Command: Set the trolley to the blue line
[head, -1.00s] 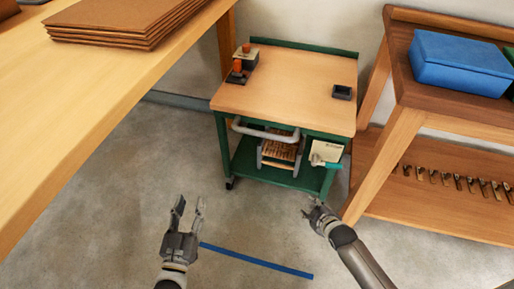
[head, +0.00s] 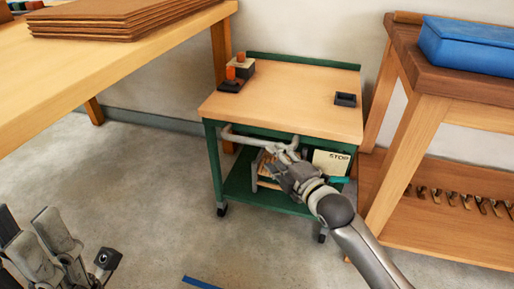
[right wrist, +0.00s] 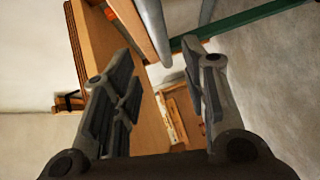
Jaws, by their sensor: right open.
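The trolley (head: 290,97) has a green frame, a wooden top and a grey bar handle (head: 240,137) on its near side. It stands against the wall, behind the blue line (head: 200,283), of which only a short piece shows at the bottom edge. My right gripper (head: 284,158) is at the right part of the handle and hides some of it. In the right wrist view its fingers (right wrist: 158,75) are spread, with the grey bar (right wrist: 155,28) ahead between them. I cannot tell whether they touch it. My left gripper (head: 30,225) is open and empty at the lower left.
A workbench (head: 90,85) with brown boards (head: 120,17) runs along the left. A wooden bench (head: 470,85) with a blue box (head: 468,45) stands close at the trolley's right. The floor in front is clear.

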